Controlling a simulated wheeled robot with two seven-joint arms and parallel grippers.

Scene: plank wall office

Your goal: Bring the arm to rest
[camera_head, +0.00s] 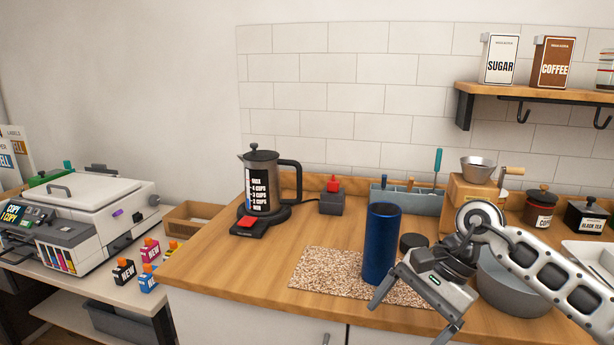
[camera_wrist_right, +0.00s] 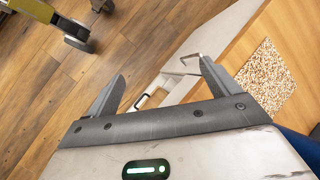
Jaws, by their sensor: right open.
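My right gripper (camera_head: 410,312) is in front of the wooden counter, near its front edge, with its arm coming in from the right. In the right wrist view its two fingers (camera_wrist_right: 160,88) are spread apart with nothing between them. A dark blue cylinder (camera_head: 381,245) stands upright on a speckled mat (camera_head: 325,272), just behind the gripper. In the right wrist view, the mat (camera_wrist_right: 268,80) lies to the right of the fingers. My left gripper is not in view.
A grey bowl (camera_head: 512,285) sits beside my right arm. A dark round lid (camera_head: 413,242) and a utensil holder (camera_head: 408,197) are behind the mat. Open floor (camera_wrist_right: 60,95) lies below the gripper.

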